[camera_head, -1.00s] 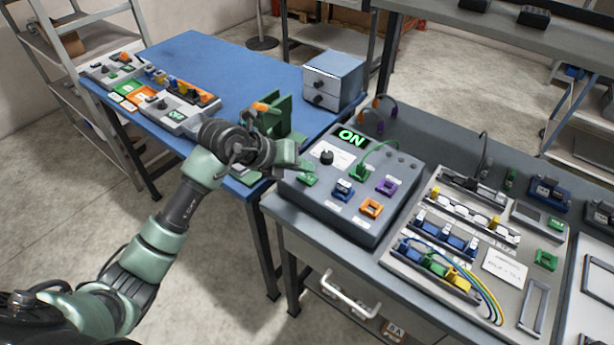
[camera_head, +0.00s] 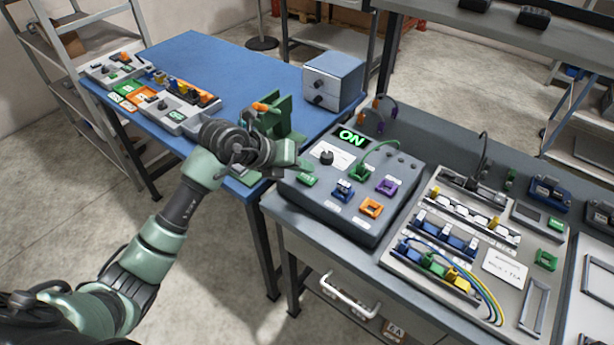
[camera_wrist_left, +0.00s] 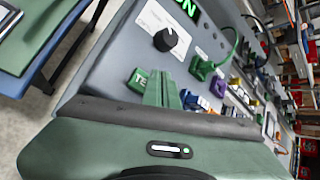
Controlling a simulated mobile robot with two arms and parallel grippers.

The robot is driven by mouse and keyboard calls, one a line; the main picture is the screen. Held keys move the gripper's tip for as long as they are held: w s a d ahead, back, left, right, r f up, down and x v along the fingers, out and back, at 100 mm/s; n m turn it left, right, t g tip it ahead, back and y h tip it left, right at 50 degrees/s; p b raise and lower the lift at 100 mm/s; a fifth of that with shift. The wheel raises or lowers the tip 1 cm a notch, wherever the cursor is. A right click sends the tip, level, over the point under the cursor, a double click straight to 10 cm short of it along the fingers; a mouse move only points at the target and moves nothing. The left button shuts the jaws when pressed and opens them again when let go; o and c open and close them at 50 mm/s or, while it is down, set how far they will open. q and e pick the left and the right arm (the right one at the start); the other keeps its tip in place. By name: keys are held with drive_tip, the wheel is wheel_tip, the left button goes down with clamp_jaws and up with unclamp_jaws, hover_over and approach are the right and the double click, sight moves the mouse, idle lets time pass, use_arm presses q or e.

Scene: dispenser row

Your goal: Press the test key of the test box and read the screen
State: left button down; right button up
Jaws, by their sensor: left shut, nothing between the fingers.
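The test box (camera_head: 335,215) is a grey sloped console on the grey bench. Its screen (camera_head: 352,137) reads ON in green; the wrist view cuts that screen (camera_wrist_left: 187,7) off at the top. The green test key (camera_head: 307,181) is at the panel's left edge, below a black knob (camera_head: 326,157). In the left wrist view the key (camera_wrist_left: 139,77) shows only the start of its lettering. My left gripper (camera_head: 301,166) is shut and empty, its tips close beside the key. Whether they touch it I cannot tell. My right gripper is out of view.
Green, blue, purple and orange sockets (camera_head: 371,208) sit on the box, with a green cable looping over the green one. A board with coloured modules and wires (camera_head: 400,262) lies to the right. A blue table (camera_head: 195,50) with a drawer unit (camera_head: 345,72) stands behind.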

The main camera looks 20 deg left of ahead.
sight(304, 180)
use_arm(q)
drive_tip(key=shift+f, duration=0.1)
idle(0.3)
drive_tip(key=shift+f+b, duration=0.3)
drive_tip(key=shift+f, duration=0.05)
drive_tip(key=shift+f+b, duration=0.35)
drive_tip(key=shift+f, duration=0.15)
idle(0.8)
drive_tip(key=shift+r+p, duration=0.7)
drive_tip(key=shift+r, duration=0.25)
wheel_tip(304, 180, up, 5)
drive_tip(key=p, duration=0.4)
drive_tip(key=shift+d, duration=0.1)
idle(0.6)
